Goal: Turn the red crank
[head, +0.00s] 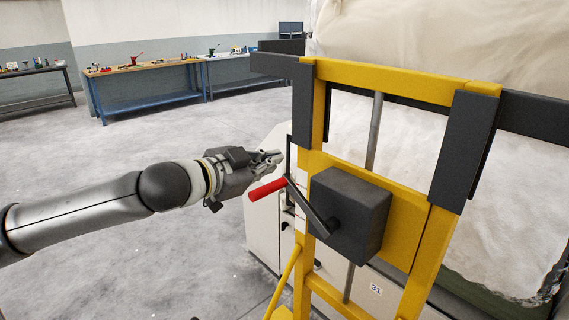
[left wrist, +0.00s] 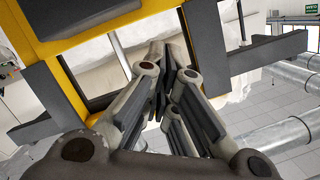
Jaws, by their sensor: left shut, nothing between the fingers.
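The red crank handle (head: 267,189) sticks out to the left from the end of a dark crank arm (head: 308,205). The arm joins a black gearbox (head: 350,212) on a yellow frame (head: 400,83). My left gripper (head: 272,158) is shut and empty, just above and slightly behind the handle in the head view, apart from it as far as I can tell. In the left wrist view its fingers (left wrist: 165,65) are together, with the yellow frame (left wrist: 75,38) beyond them. The red handle does not show there. My right gripper is in neither view.
A large white bale or fabric mass (head: 450,40) fills the space behind the frame. A pale cabinet (head: 265,225) stands behind the crank. Workbenches with tools (head: 150,68) line the far wall. The grey floor to the left is clear.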

